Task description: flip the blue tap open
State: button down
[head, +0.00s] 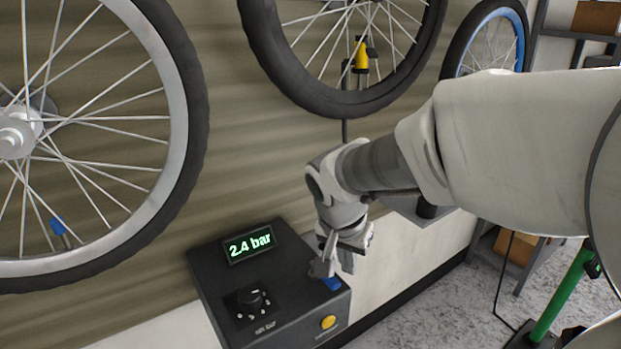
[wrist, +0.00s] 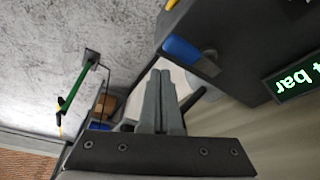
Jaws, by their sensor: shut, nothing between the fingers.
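In the wrist view the two fingers of my gripper (wrist: 160,75) are together. The fingers partly hide the tap in the head view, and I cannot tell whether they touch it.
The box has a lit display reading 2.4 bar (head: 250,244), a black knob (head: 252,298) and a yellow button (head: 328,321). Bicycle wheels hang along the wall, one large wheel (head: 190,100) at left. A green stand (head: 562,295) is on the floor at right.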

notch_tip(320, 180, up, 10)
jog(key=a+p, duration=0.1)
jog(key=p, duration=0.2)
jog(key=shift+s+f, duration=0.2)
jog(key=shift+s, duration=0.15)
jog(key=shift+a, duration=0.1)
jog(key=s+d+n+t+y, duration=0.1)
jog(key=s+d+n, duration=0.25)
jog(key=s, duration=0.45)
jog(key=s+d+n+t+y, duration=0.1)
jog(key=s+d+n+t, duration=0.2)
jog(key=s, duration=0.5)
notch_tip(320, 180, up, 15)
jog(key=g+p, duration=0.1)
jog(key=p, duration=1.4)
jog(key=shift+w+d+g, duration=0.2)
jog(key=shift+w+g, duration=0.1)
jog(key=shift+w, duration=0.1)
